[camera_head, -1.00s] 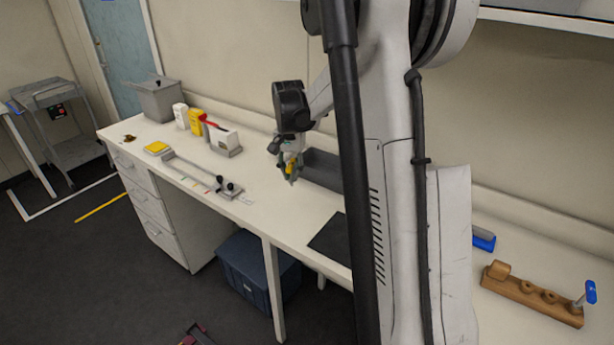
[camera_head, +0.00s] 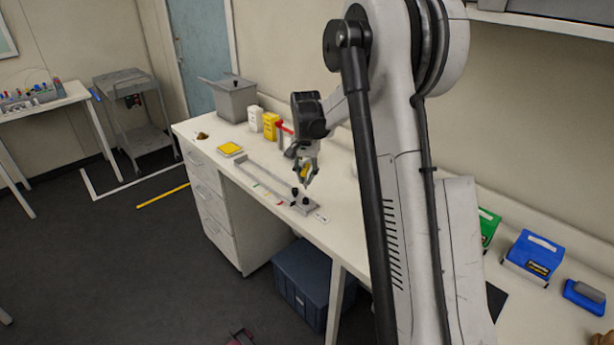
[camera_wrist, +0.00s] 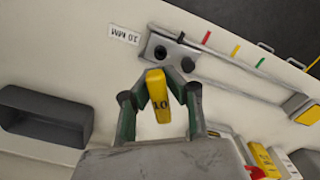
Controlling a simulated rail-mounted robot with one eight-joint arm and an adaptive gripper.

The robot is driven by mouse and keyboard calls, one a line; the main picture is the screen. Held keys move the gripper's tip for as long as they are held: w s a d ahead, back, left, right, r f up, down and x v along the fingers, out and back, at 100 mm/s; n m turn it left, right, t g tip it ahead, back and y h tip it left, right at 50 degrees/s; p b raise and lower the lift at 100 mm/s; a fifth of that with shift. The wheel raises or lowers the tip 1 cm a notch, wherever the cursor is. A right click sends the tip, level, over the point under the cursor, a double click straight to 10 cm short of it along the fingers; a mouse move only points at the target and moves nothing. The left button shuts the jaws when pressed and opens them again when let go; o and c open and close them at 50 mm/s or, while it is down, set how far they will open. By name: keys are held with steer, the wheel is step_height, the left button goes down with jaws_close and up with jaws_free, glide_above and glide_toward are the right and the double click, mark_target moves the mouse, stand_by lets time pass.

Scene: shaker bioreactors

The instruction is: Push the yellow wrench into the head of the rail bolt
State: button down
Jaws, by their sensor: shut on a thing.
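The yellow wrench (camera_wrist: 159,103), marked 10, is held between the fingertips of my gripper (camera_wrist: 156,76) in the wrist view. In the head view my gripper (camera_head: 307,176) is over the bench near the rail's near end, with a bit of yellow wrench (camera_head: 304,171) showing. The rail (camera_wrist: 235,72) has an end block (camera_wrist: 172,62) with two dark round parts, one at its middle (camera_wrist: 160,52) and one (camera_wrist: 187,65) beside the right fingertip. Which one is the bolt head is not clear. The wrench's far tip is just below the block in the picture; contact cannot be told.
A "10 MM" label (camera_wrist: 124,35) lies beside the end block. A grey open bin (camera_wrist: 45,116) is at the left of the wrist view. Yellow and white containers (camera_head: 262,121) and a red-handled item (camera_head: 284,128) stand behind the rail. A yellow pad (camera_head: 230,149) lies at its far end.

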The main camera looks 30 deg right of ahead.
mark_target(306, 185)
steer(key=shift+f+b, duration=0.55)
steer(key=shift+f, duration=1.2)
steer(key=shift+f+b, duration=1.15)
steer(key=shift+b, duration=0.2)
stand_by(1.0)
steer(key=c, duration=1.8)
jaws_free()
steer(key=shift+o, duration=0.2)
steer(key=shift+r, duration=0.1)
step_height(306, 185, up, 12)
steer(key=shift+f, duration=0.1)
